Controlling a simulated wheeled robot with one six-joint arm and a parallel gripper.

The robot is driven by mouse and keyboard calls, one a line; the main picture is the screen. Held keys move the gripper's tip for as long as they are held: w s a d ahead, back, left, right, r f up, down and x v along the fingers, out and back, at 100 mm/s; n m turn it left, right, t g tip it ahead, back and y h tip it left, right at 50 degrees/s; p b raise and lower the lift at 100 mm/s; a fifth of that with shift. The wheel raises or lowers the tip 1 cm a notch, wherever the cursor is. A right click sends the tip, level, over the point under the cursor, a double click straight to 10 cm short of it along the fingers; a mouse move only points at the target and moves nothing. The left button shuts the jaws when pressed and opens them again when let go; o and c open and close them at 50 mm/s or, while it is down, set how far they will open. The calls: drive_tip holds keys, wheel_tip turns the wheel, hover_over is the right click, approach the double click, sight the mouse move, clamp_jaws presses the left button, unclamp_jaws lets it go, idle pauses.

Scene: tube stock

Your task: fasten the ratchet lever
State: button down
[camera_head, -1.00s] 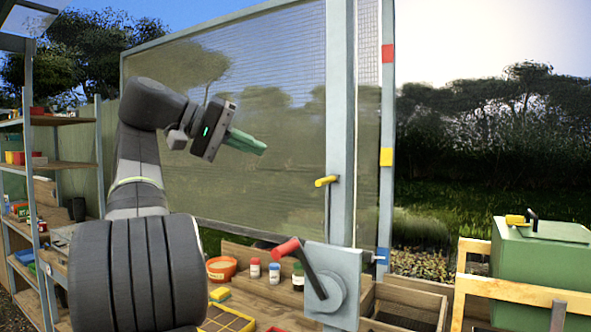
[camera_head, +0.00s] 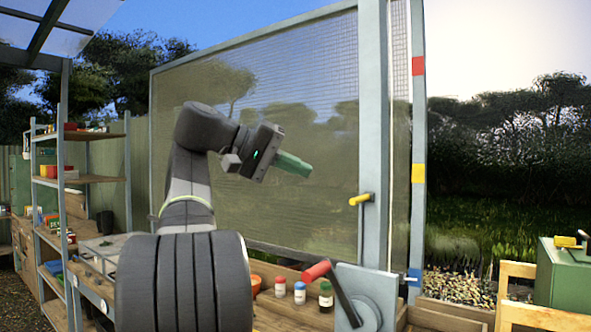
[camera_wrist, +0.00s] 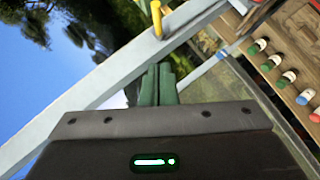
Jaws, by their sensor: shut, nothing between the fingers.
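A lever with a red grip (camera_head: 316,270) and dark arm sits on a grey plate (camera_head: 376,284) with a round hub, low at the foot of the grey post (camera_head: 373,120). The red grip points up and left. A yellow handle (camera_head: 360,199) sticks out of the post above it. The yellow handle also shows in the wrist view (camera_wrist: 156,18), beyond my fingertips. My gripper (camera_head: 300,167) is shut and empty, with green fingers, in front of the mesh panel, left of and above the yellow handle. In the wrist view the closed fingers (camera_wrist: 157,85) touch nothing visible.
The mesh panel (camera_head: 270,130) stands behind my arm. Small jars (camera_head: 299,292) stand on the bench below. A shelf rack (camera_head: 95,180) is at left, a green box (camera_head: 565,275) at right. The right post carries red, yellow and blue marks (camera_head: 418,172).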

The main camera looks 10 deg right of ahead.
sight(361, 199)
drive_tip(key=s+d+f, duration=0.2)
drive_tip(key=d+f, duration=0.2)
drive_tip(key=d, duration=0.4)
drive_tip(key=shift+s+f, duration=0.25)
drive_tip(key=shift+f, duration=0.1)
drive_tip(key=shift+f, duration=0.1)
drive_tip(key=shift+f+b, duration=0.15)
drive_tip(key=shift+b, duration=0.6)
